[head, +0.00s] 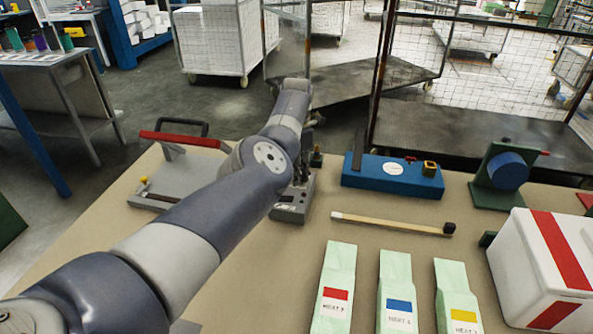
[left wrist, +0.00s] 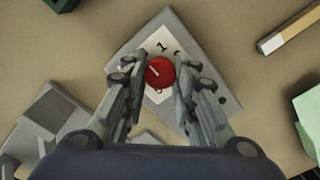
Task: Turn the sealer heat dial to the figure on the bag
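The sealer's grey control box (head: 290,208) stands mid-table, partly hidden by my left arm. Its red heat dial (left wrist: 158,72) shows in the left wrist view, with a white pointer line aimed to the upper left. A pale scale with a "1" lies around it; other figures are covered. My left gripper (left wrist: 162,68) has one finger on each side of the dial, close against it. In the head view the fingers are mostly hidden behind the arm. Three pale green bags carry red (head: 336,294), blue (head: 398,305) and yellow (head: 464,315) marks with "HEAT" figures too small to read surely.
A grey press with a red handle (head: 180,139) stands left of the control box. A blue device (head: 390,178), a wooden-handled brush (head: 395,224), a green stand with a blue disc (head: 502,170) and a white box with red stripes (head: 540,265) lie to the right.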

